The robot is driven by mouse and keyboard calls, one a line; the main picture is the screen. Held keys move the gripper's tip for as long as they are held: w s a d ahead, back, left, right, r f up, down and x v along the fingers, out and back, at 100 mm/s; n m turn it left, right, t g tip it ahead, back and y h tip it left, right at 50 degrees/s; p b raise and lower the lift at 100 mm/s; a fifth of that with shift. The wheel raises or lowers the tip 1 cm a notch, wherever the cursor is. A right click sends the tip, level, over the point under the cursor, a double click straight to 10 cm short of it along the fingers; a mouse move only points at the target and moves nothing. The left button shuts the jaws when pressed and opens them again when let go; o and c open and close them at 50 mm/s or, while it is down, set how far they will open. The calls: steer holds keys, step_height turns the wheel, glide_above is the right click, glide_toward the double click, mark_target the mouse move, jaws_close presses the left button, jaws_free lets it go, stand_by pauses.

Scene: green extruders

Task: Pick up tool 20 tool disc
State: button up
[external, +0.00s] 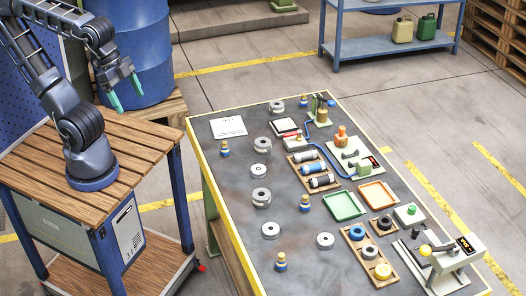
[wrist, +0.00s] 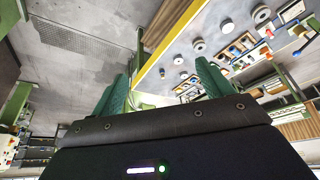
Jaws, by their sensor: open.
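Several grey tool discs with centre holes lie on the dark-topped bench, among them one at the back (external: 277,106), one in the middle (external: 259,171) and one near the front (external: 325,240). Some look like stacks or thicker discs. I cannot read any number, so I cannot tell which one is tool 20. My gripper (external: 126,95) is open and empty, with green fingers. It is raised above the wooden cart, left of the bench and apart from all discs. In the wrist view discs also show, one of them at top right (wrist: 262,14), beyond the spread fingers (wrist: 165,82).
The bench (external: 230,215) also carries small blue-and-yellow bottles (external: 304,203), a green tray (external: 344,206), an orange tray (external: 378,194), wooden racks and a press (external: 450,258). A blue drum (external: 145,50) stands behind my arm. The bench's left side has clear gaps between discs.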

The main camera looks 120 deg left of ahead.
steer(key=w, duration=0.1)
steer(key=n+g, duration=0.5)
steer(key=n, duration=1.2)
glide_above(259, 168)
step_height(259, 168, down, 28)
steer(key=shift+d+f, duration=0.15)
steer(key=shift+f, duration=5.15)
steer(key=shift+c, duration=0.5)
